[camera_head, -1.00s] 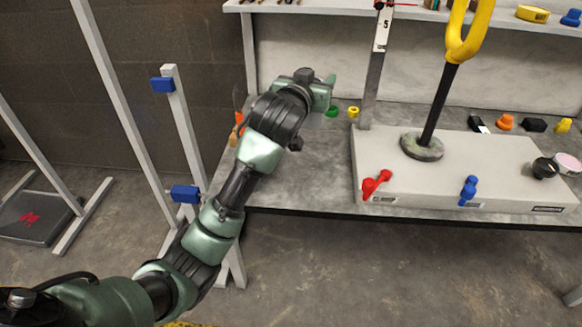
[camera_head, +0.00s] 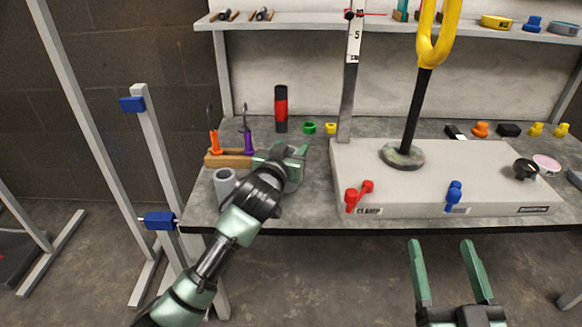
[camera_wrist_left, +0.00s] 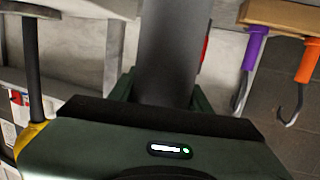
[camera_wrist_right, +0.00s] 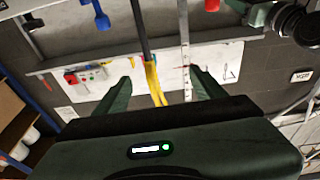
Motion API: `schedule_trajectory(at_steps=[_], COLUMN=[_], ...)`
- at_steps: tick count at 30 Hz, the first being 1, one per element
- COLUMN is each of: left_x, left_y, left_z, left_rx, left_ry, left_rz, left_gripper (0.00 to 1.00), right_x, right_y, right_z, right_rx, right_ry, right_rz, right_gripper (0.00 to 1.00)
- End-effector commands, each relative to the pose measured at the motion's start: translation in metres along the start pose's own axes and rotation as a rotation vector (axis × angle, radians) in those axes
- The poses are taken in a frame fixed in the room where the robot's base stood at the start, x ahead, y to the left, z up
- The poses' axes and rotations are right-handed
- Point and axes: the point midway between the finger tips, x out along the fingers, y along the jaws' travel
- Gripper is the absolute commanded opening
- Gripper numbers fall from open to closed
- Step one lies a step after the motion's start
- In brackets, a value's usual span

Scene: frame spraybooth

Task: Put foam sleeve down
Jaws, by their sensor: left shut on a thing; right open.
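My left gripper (camera_head: 298,154) is over the left part of the workbench, in front of the red and black cylinder (camera_head: 281,108). It is shut on a plain grey cylinder, taken as the foam sleeve (camera_wrist_left: 172,50), which fills the middle of the left wrist view. In the head view my gripper and wrist hide the sleeve, and I cannot tell whether its lower end touches the bench. My right gripper (camera_head: 442,245) is open and empty in front of the bench's front edge; its spread fingers show in the right wrist view (camera_wrist_right: 158,85).
A hollow grey cylinder (camera_head: 224,186) stands at the bench's front left. Behind it is a wooden rack (camera_head: 229,159) with orange- and purple-handled hooks. A pale fixture box (camera_head: 400,207) with red and blue clamps and a yellow fork on a post fills the right.

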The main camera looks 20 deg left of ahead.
Motion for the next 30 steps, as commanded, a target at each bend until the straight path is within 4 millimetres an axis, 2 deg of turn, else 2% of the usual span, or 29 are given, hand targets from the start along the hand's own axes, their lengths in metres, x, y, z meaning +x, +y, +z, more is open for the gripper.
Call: schedule_trajectory(at_steps=[1,8,12,18,30], left_x=[0.001,0.003,0.005,0.007,0.007], left_y=[0.0,0.0,0.0,0.0,0.0], left_z=[0.006,0.017,0.033,0.046,0.049], left_rx=[0.0,0.001,0.001,0.001,0.0], left_ry=[-0.001,0.0,-0.002,0.0,0.0], left_rz=[-0.001,-0.001,-0.001,-0.001,0.0], left_gripper=[0.03,0.03,0.03,0.03,0.03], right_x=[0.0,-0.001,-0.006,-0.016,-0.018], right_y=[-0.001,-0.004,-0.007,-0.009,-0.01], right_z=[-0.006,-0.027,-0.05,-0.078,-0.083], right_rx=[0.001,0.005,0.01,0.016,0.017], right_ry=[0.039,0.148,0.283,0.433,0.458], right_rz=[-0.002,-0.008,-0.015,-0.021,-0.022], right_gripper=[0.7,0.7,0.7,0.7,0.7])
